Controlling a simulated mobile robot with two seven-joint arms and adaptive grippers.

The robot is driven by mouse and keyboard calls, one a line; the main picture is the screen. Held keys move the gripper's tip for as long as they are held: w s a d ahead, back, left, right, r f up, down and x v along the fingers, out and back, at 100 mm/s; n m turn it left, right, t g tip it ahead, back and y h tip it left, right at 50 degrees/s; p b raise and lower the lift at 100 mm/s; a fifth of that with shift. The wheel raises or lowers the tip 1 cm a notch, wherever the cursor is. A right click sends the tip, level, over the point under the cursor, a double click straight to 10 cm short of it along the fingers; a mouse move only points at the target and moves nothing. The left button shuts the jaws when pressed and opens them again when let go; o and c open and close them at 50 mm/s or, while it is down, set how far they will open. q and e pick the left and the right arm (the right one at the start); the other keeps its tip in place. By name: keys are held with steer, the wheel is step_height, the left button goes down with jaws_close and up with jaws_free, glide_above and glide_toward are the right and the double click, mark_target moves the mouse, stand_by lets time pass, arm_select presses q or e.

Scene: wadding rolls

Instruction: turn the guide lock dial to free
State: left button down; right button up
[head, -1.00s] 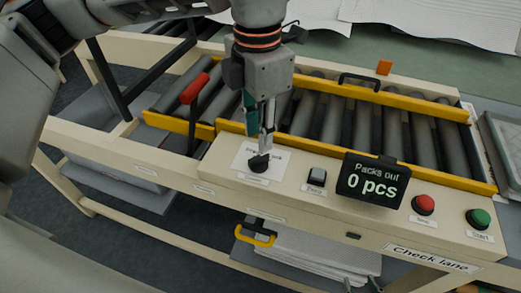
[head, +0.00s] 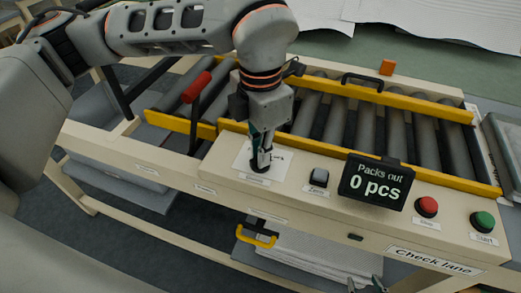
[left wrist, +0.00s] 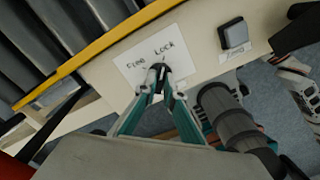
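The black guide lock dial (head: 258,167) sits on a white label plate (left wrist: 128,66) on the cream front panel of the lane. In the left wrist view the plate reads "Free" on the left and "Lock" on the right. My left gripper (head: 261,158) points down at the dial, and its fingertips close around the knob in the left wrist view (left wrist: 160,76). The fingers hide most of the dial, so I cannot tell its pointer direction. The tips of my right gripper (head: 367,284) show apart at the bottom edge of the head view, with nothing seen between them.
Right of the dial are a grey push button (head: 319,177), a display (head: 376,183) reading "0 pcs", a red button (head: 427,206) and a green button (head: 483,221). Behind are rollers with yellow guide rails (head: 340,161) and a red-handled lever (head: 196,88).

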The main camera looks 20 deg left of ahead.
arm_select(q)
steer(key=shift+n, duration=0.3)
steer(key=n, duration=0.3)
steer(key=shift+n, duration=0.3)
steer(key=n, duration=0.3)
steer(key=shift+n, duration=0.3)
steer(key=n, duration=0.3)
steer(key=shift+n, duration=0.3)
steer(key=shift+n+b, duration=0.3)
steer(key=shift+n, duration=1.9)
steer(key=c, duration=2.1)
jaws_free()
steer(key=shift+c, duration=0.2)
